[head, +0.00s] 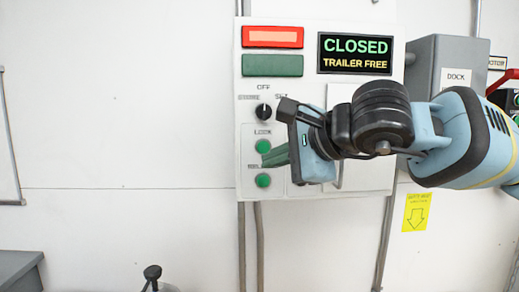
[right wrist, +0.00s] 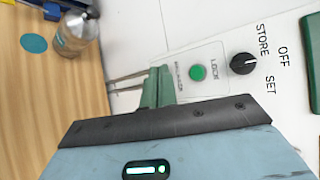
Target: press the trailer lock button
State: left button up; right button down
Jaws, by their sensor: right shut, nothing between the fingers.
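The control panel (head: 318,185) is on the white wall in the head view. Its green lock button (head: 263,146) sits under the LOCK label, below a black selector knob (head: 263,111). A second green button (head: 263,180) sits lower. My right gripper (head: 270,158) is shut and empty, its green fingertips just right of and between the two buttons in the picture. In the right wrist view the lock button (right wrist: 198,73) shows uncovered, to the right of the fingers (right wrist: 158,75). The second button is not visible there. Contact with the panel cannot be told. My left gripper is not in view.
The display (head: 355,53) reads CLOSED, TRAILER FREE. The red lamp (head: 273,37) looks lit, and the green lamp (head: 273,65) looks dark. A grey DOCK box (head: 455,55) stands right of the panel.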

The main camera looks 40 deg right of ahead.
aim_at(263, 147)
jog(key=shift+d, duration=0.1)
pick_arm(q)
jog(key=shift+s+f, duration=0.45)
pick_arm(e)
jog(key=w+d, duration=0.5)
jog(key=w, duration=0.1)
jog(key=shift+w+d, duration=0.25)
jog(key=shift+w, duration=0.1)
pick_arm(q)
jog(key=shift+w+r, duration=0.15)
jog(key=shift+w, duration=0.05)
jog(key=shift+b, duration=0.3)
pick_arm(e)
jog(key=shift+w, duration=0.1)
dwell(1.2)
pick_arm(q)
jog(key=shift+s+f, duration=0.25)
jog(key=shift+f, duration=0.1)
pick_arm(e)
jog(key=shift+w+d, duration=0.25)
